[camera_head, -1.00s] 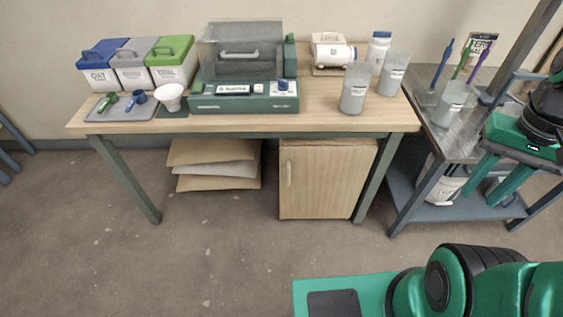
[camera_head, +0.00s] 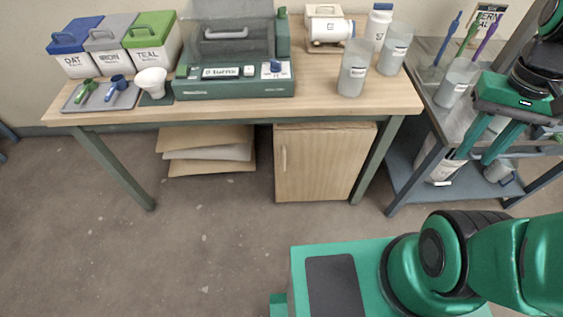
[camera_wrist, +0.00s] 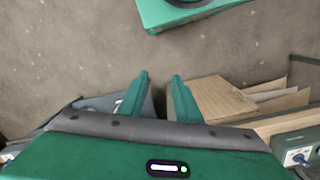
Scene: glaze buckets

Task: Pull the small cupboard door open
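The small wooden cupboard (camera_head: 325,165) stands on the floor under the right half of the table, and its door looks shut. A light upright handle (camera_head: 284,158) is at the door's left edge. In the wrist view the cupboard (camera_wrist: 222,98) shows just right of the fingers, and its handle cannot be made out. My gripper (camera_head: 476,158) is at the right, in front of the metal side shelf and well apart from the cupboard door in the head view. Its two green fingers stand apart with nothing between them, also in the wrist view (camera_wrist: 160,77).
The wooden table (camera_head: 225,112) carries lidded bins, a green machine (camera_head: 235,88) and clear beakers. Brown sheets (camera_head: 207,152) are stacked under it, left of the cupboard. The metal side shelf (camera_head: 420,170) stands right of the table. The floor before the cupboard is clear.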

